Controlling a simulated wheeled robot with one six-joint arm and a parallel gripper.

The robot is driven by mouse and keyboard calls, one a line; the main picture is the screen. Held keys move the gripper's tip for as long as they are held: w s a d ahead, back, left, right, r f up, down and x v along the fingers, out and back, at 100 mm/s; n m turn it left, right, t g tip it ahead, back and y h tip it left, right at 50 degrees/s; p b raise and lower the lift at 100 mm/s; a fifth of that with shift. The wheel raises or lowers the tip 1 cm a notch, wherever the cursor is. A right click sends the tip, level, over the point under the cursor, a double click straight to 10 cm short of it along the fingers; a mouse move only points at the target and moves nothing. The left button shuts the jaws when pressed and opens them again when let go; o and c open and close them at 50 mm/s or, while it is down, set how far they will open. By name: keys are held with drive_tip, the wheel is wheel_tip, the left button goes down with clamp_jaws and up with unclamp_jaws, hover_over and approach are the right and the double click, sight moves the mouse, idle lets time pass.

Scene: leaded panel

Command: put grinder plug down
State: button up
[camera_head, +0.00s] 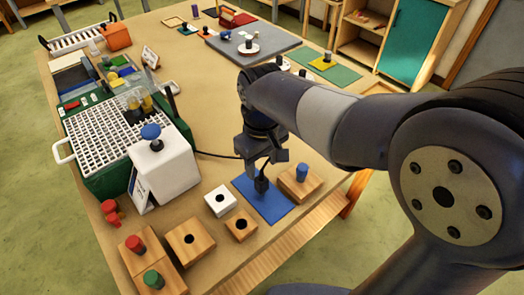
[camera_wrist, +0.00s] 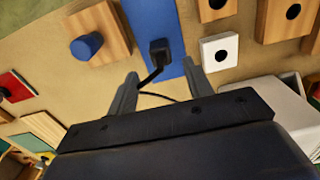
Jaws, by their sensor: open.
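The grinder plug (camera_head: 262,185) is black, with a black cable. It stands on the blue mat (camera_head: 245,186) near the front edge of the table. In the wrist view the plug (camera_wrist: 158,48) lies over the blue mat (camera_wrist: 150,14), beyond my fingertips. My gripper (camera_head: 259,166) is open just above the plug in the head view. In the wrist view its two fingers (camera_wrist: 160,72) are spread, with the cable passing between them. I cannot tell from these views whether the fingers still touch the plug.
A wooden block with a blue peg (camera_head: 300,183) stands close right of the mat. A white block with a hole (camera_head: 220,200) and a wooden one (camera_head: 241,225) are to its left. A white box with a blue knob (camera_head: 165,165) stands by the green grid-topped tray (camera_head: 107,180).

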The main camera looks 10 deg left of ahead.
sight(262, 178)
drive_tip(key=shift+r, duration=2)
